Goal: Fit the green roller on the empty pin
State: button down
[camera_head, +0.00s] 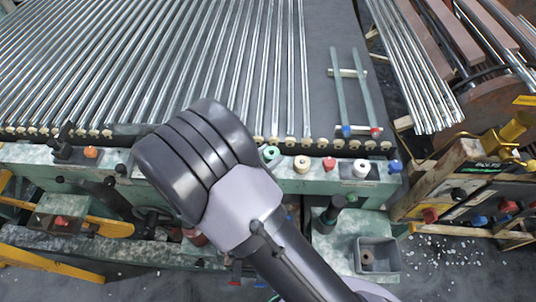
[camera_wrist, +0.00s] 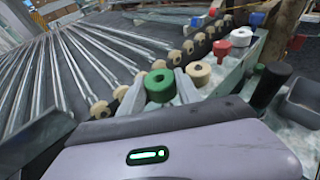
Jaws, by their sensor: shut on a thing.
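The green roller (camera_head: 270,153) shows in the head view just right of my arm, over the front rail. In the wrist view the green roller (camera_wrist: 159,87) sits upright between the two grey fingers of my gripper (camera_wrist: 160,92), which is shut on it. A tan roller (camera_head: 301,164) stands right beside it, also in the wrist view (camera_wrist: 198,73). The empty pin is not visible; the roller or my arm may hide it. I cannot tell whether the roller is around a pin or above one. My arm hides the fingers in the head view.
The front rail (camera_head: 325,182) also carries a red roller (camera_head: 329,163), a white roller (camera_head: 361,168) and, at left, an orange one (camera_head: 90,152). Glass tubes (camera_head: 220,60) lie behind. A grey box (camera_head: 391,254) stands at the lower right, near a dark upright post (camera_head: 333,207).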

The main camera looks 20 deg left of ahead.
jog(key=shift+f+b, duration=1.4)
jog(key=shift+f, duration=0.55)
jog(key=c, duration=0.8)
grip_release()
jog(key=shift+o, duration=0.2)
jog(key=shift+r, duration=0.1)
jog(key=p+v, duration=0.4)
jog(key=v, duration=1.3)
jog(key=shift+s, duration=0.15)
jog(key=shift+r, duration=0.1)
